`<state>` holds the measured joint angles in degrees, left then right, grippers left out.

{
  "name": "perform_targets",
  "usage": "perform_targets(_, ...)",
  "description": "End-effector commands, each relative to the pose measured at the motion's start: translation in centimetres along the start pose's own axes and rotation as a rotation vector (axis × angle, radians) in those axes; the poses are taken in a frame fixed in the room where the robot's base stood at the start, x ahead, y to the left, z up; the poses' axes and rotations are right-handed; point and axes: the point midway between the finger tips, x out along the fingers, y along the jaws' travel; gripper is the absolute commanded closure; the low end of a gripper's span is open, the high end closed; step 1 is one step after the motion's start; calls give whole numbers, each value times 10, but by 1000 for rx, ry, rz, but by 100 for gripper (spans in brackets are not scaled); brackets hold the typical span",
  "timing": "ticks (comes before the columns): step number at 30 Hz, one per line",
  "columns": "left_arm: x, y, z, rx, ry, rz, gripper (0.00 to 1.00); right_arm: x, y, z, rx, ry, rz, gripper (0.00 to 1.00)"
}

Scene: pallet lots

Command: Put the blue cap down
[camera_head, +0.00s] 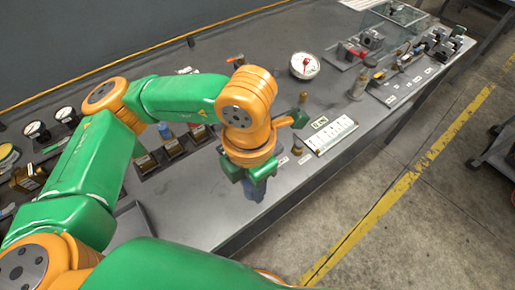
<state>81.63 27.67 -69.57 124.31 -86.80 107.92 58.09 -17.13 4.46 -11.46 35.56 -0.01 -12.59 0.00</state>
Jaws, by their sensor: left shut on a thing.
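My left gripper (255,175) is over the front part of the grey bench, pointing down. It is shut on a small dark blue thing (254,191), which I take to be the blue cap. The gripper hides its upper part, and I cannot tell whether its lower end touches the bench. My right gripper is not in view.
The grey bench (225,212) is bare around the gripper, with its front edge close by. A white labelled plate (331,135) lies to the right, a round gauge (304,65) behind it. Brown bottles (171,146) stand left. Fittings fill the far right end.

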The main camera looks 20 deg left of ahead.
Motion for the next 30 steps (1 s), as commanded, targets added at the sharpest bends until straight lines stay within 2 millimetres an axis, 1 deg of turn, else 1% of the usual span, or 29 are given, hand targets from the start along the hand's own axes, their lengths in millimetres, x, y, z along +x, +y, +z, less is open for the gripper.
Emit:
perform_targets(1,12,8,2,-5,10,-2,100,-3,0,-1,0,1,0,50)
perform_targets(3,26,19,8,-3,7,-2,100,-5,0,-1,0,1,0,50)
perform_targets(8,47,33,16,0,4,-2,100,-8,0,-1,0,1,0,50)
perform_targets(9,54,39,18,1,6,1,100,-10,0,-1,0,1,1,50)
perform_targets(11,64,37,17,5,7,-2,100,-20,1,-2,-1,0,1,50)
perform_targets(13,76,37,18,6,5,-1,100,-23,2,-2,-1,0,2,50)
perform_targets(16,83,38,19,6,0,1,100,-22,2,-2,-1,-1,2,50)
perform_targets(21,84,37,19,6,-1,0,100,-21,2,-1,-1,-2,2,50)
perform_targets(25,88,37,19,6,-1,0,100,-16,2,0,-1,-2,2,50)
perform_targets(26,88,37,19,6,0,0,55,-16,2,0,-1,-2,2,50)
perform_targets(27,86,37,19,6,0,0,44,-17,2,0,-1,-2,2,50)
perform_targets(29,86,37,19,6,0,0,28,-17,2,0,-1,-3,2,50)
perform_targets(30,86,37,19,5,0,0,27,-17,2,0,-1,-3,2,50)
